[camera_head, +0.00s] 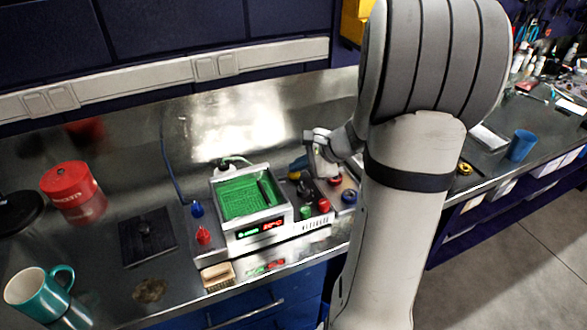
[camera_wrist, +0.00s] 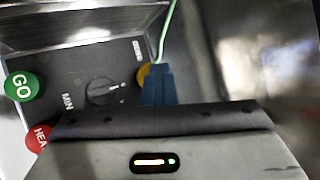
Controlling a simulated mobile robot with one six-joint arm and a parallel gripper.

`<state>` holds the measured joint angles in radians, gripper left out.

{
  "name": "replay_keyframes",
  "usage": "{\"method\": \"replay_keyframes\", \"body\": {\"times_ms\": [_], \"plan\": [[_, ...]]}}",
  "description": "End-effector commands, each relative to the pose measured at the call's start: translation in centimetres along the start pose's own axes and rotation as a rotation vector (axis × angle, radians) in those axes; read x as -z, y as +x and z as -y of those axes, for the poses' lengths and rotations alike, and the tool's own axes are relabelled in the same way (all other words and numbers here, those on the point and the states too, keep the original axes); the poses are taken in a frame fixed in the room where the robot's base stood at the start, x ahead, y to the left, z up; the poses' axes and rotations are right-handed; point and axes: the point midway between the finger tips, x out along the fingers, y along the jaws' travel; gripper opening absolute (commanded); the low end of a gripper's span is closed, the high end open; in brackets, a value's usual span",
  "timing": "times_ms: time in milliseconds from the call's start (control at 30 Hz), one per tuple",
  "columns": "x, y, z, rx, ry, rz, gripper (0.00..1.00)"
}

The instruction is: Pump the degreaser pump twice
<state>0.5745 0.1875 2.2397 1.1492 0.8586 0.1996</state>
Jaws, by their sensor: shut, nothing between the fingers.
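A white nozzle-like top (camera_head: 228,164) shows at the back of the green-lined basin, with a thin dark hose near it; it may be the degreaser pump, but I cannot tell. My gripper (camera_head: 325,165) points down over the right end of the washer unit, shut and empty. It is apart from the white top, to its right. A blue part (camera_head: 298,164) sits just left of my gripper. In the wrist view a blue piece (camera_wrist: 158,86) stands beside the control panel, partly hidden by my gripper's housing, and the fingertips are hidden.
The basin (camera_head: 285,214) has a lit display. The panel has a green GO button (camera_wrist: 21,86), a red button (camera_wrist: 39,139) and a black dial (camera_wrist: 102,91). A red tin (camera_head: 68,180), black mat (camera_head: 146,240) and teal mug (camera_head: 38,292) stand left; a blue cup (camera_head: 521,146) stands right.

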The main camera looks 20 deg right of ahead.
Motion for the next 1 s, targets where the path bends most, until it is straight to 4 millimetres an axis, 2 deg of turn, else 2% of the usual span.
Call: {"method": "replay_keyframes", "body": {"times_ms": [1000], "plan": [[0.56, 0.87, -0.73, -0.006, 0.001, -0.001, 0.00]]}}
